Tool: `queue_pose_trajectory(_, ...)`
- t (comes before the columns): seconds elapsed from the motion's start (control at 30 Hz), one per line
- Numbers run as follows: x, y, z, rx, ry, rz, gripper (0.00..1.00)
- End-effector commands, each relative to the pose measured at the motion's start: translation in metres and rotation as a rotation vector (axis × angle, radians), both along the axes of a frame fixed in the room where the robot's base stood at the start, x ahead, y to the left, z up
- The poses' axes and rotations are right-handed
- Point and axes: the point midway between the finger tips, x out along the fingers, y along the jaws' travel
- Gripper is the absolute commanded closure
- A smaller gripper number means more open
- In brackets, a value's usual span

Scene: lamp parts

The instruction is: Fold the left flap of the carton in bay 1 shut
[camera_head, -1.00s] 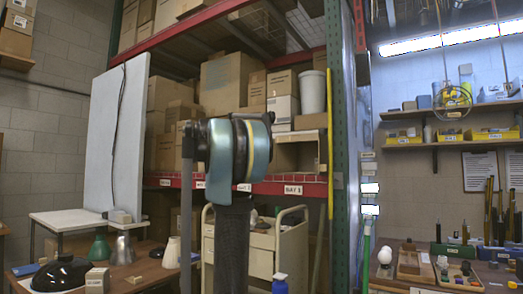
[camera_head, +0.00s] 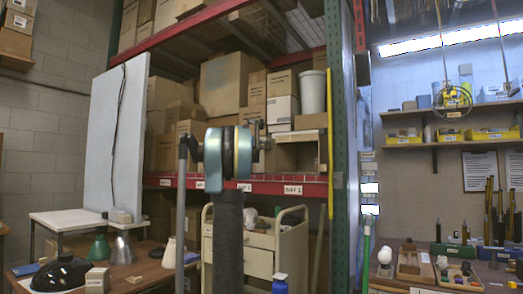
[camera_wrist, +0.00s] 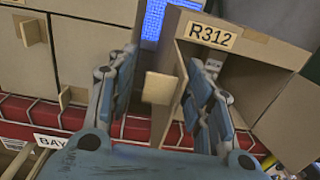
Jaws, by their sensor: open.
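The carton marked R312 (camera_wrist: 240,42) stands with its front open in the wrist view, and its hollow inside shows on the right. In the head view, the carton (camera_head: 301,122) is on the shelf above the BAY 1 label. A tan tab (camera_wrist: 160,88) stands out at the carton's left front edge; the left flap itself is mostly hidden or seen edge-on. My gripper (camera_wrist: 163,60) is open, with its blue fingers apart on either side of the tab. The right finger overlaps the opening in the picture; I cannot tell whether it touches anything.
Closed cartons (camera_wrist: 92,45) with small tabs stand to the left. The red shelf beam (camera_wrist: 80,118) runs below. A white bucket (camera_head: 312,92) stands above and behind the carton, and a green rack post (camera_head: 342,130) is to the right. A cream cart (camera_head: 255,245) stands below.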

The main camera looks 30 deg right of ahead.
Motion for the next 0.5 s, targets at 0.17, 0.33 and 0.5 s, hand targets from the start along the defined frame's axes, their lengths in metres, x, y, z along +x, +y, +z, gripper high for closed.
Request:
queue_pose_trajectory(0.17, 0.0008, -0.0016, 0.0000, 0.000, 0.000, 0.000, 0.53)
queue_pose_trajectory(0.33, 0.0007, -0.0015, 0.0000, 0.000, 0.000, 0.000, 0.62)
queue_pose_trajectory(0.5, 0.0007, -0.0013, 0.0000, 0.000, 0.000, 0.000, 1.00)
